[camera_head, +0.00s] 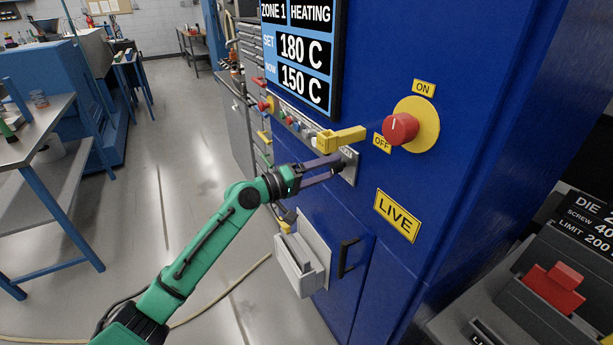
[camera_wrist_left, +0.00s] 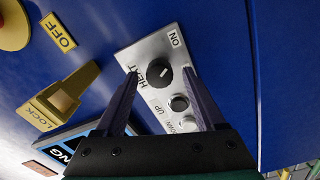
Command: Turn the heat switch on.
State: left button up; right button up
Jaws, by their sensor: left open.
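The heat switch is a round black knob (camera_wrist_left: 161,78) with a small pale mark, on a light grey panel (camera_wrist_left: 136,52) lettered HEAT and ON. Its exact setting is hard to tell. In the head view the panel (camera_head: 351,166) is mostly hidden behind my gripper. My left gripper (camera_head: 335,168) is open at the panel. In the left wrist view its two dark fingers (camera_wrist_left: 160,68) stand on either side of the knob, with a gap showing on both sides. I cannot tell how deep they reach. My right gripper is not in view.
A yellow LOCK handle (camera_head: 342,138) juts out just above my gripper. A red knob (camera_head: 401,129) on a yellow disc sits to the right, between ON and OFF labels. The display (camera_head: 303,60) reads HEATING, set 180 C, now 150 C. A grey box (camera_head: 300,265) sticks out below.

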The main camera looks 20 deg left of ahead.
pick_arm(q)
jog(key=b+v, duration=0.5)
jog(key=v, duration=0.8)
jog(key=shift+s+b, duration=0.25)
jog(key=shift+b, duration=0.1)
jog(key=shift+a, duration=0.1)
